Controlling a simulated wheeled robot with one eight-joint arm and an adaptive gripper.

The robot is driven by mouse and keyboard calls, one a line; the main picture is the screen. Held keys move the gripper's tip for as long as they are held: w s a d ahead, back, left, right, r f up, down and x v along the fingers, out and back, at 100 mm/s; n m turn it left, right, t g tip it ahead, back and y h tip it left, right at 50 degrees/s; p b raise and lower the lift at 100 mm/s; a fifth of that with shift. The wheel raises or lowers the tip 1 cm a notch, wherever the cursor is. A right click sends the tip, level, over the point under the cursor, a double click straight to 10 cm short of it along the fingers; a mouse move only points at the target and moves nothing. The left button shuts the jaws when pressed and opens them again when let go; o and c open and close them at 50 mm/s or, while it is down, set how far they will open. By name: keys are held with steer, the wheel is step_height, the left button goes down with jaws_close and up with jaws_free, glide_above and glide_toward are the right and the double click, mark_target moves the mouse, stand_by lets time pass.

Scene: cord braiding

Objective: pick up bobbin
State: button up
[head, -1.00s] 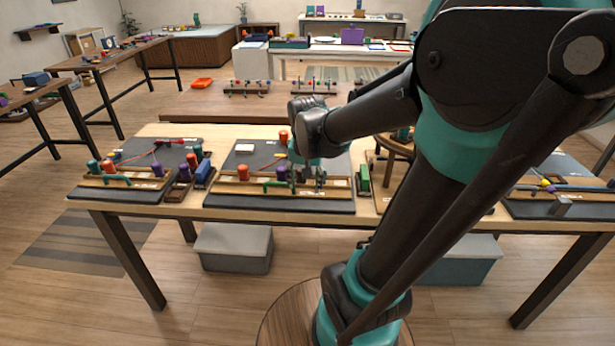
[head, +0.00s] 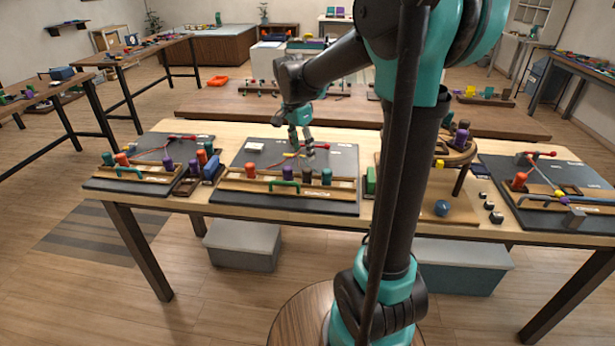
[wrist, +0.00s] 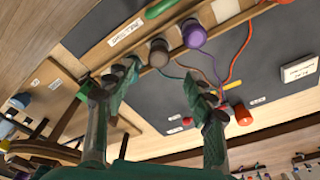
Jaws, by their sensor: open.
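My gripper (head: 302,150) is open and empty over the middle dark mat (head: 340,160), behind its wooden rack (head: 236,180). The wrist view shows its fingers (wrist: 163,78) spread apart. On the rack stand an orange bobbin (head: 252,171), a purple bobbin (head: 276,173), a grey-brown bobbin (head: 306,176) and a teal bobbin (head: 326,177). The wrist view shows the grey-brown bobbin (wrist: 159,52) and purple bobbin (wrist: 194,34) beyond the fingertips. Cords run from the rack across the mat.
A green handle (head: 284,185) sits at the rack's front. A white card (head: 255,147) lies on the mat. A round wooden stand (head: 450,152) is to the right, partly behind my arm.

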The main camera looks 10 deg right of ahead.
mark_target(307, 169)
steer(key=f, duration=0.3)
steer(key=d+f, duration=0.1)
steer(key=f, duration=0.5)
steer(key=shift+w+d+f, duration=0.1)
steer(key=shift+w+d, duration=0.2)
steer(key=shift+c, duration=0.2)
jaws_close()
